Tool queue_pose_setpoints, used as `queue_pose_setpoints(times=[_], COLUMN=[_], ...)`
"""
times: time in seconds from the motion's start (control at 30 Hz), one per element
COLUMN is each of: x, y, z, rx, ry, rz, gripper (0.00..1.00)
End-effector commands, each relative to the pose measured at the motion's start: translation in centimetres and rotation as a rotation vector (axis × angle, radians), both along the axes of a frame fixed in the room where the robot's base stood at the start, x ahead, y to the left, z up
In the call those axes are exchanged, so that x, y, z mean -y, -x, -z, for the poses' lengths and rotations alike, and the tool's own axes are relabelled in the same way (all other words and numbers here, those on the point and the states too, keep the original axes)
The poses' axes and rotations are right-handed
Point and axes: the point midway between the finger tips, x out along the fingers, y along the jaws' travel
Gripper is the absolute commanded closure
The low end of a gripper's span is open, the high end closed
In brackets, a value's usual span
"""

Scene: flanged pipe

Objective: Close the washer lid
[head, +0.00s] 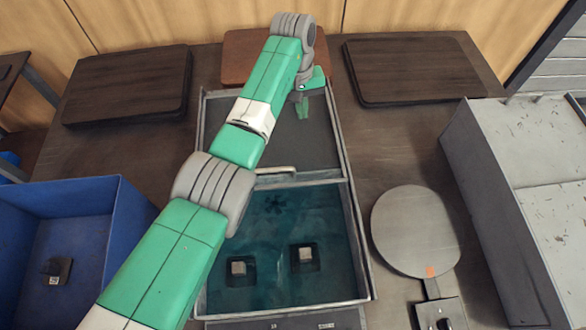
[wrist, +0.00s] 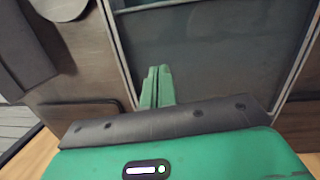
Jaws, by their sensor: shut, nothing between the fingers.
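The washer (head: 362,255) is a metal-framed tank in the table. Its grey lid (head: 325,140) lies over the back part, with a pale bar handle (head: 276,172) at its front edge. The front part is uncovered and shows blue-green water (head: 270,215) with two small blocks on dark bases. My gripper (head: 303,110) is over the back part of the lid, behind the handle, with fingers together and empty. In the wrist view the shut green fingers (wrist: 157,84) point over the grey lid (wrist: 220,50). I cannot tell whether they touch it.
A blue bin (head: 110,240) with a small part inside stands at left. A round grey plate (head: 415,230) and a grey metal box (head: 500,200) are at right. Dark boards (head: 130,85) (head: 412,70) lie at the back corners, with a brown board (head: 245,58) between them.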

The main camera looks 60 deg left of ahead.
Motion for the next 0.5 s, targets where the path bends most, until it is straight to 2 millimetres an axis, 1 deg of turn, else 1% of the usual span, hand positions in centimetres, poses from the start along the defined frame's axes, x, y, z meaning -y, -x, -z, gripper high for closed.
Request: queue_pose_setpoints(times=[0.03,0.1,0.13,0.2,0.33,0.43,0.5], x=[-0.8,-1.3,-1.3,-1.3,-1.2,-0.8,-0.5], y=[2.2,4.2,4.7,5.1,5.1,5.2,5.2], z=[1.9,2.6,2.7,2.8,3.1,4.5,6.0], rx=[-0.047,-0.089,-0.1,-0.111,-0.112,-0.113,-0.113], ry=[0.046,0.092,0.104,0.117,0.116,0.117,0.116], rz=[-0.049,-0.091,-0.101,-0.111,-0.11,-0.109,-0.108], gripper=[1.0,1.0,1.0,1.0,1.0,1.0,1.0])
